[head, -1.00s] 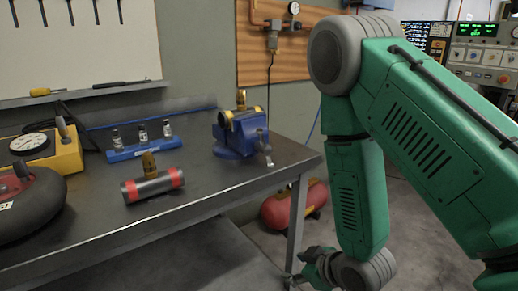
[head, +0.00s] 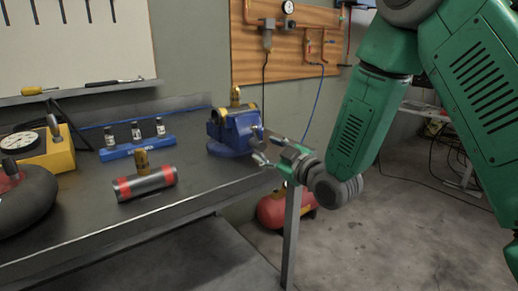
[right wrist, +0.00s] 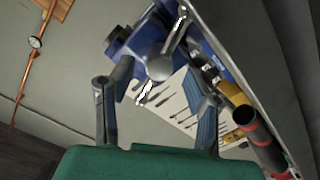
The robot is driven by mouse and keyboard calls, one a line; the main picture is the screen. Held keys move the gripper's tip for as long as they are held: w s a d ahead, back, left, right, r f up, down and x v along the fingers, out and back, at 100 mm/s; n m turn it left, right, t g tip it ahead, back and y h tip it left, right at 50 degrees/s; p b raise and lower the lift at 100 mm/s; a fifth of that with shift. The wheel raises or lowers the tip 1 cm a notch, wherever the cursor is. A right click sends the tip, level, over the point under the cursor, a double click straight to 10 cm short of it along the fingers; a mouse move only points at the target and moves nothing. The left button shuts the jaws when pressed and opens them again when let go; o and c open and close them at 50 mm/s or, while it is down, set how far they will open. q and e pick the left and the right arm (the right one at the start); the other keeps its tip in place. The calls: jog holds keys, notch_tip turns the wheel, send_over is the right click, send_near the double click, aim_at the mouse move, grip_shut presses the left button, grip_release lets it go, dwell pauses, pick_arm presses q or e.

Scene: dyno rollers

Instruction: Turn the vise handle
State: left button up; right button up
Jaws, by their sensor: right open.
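The blue vise (head: 230,131) stands at the right end of the workbench, with a brass-coloured piece on top. In the right wrist view its blue body (right wrist: 127,38) is at the upper left, and its silver handle bar (right wrist: 178,32) runs slantwise past the round screw end (right wrist: 160,66). My right gripper (head: 266,149) is at the vise's right side, near the handle. In the right wrist view my right gripper (right wrist: 160,82) is open, and the handle's lower end shows between its fingers. I cannot tell whether they touch it. My left gripper is out of view.
A red-banded cylinder (head: 146,184), a blue rack with small bottles (head: 138,148) and a yellow gauge box (head: 43,156) stand on the workbench (head: 100,222). A red tank (head: 272,210) is on the floor below. Open floor lies to the right.

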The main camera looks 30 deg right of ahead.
aim_at(263, 147)
jog(key=shift+w+a, duration=0.15)
jog(key=shift+w, duration=1.6)
grip_shut()
jog(key=shift+m, duration=0.4)
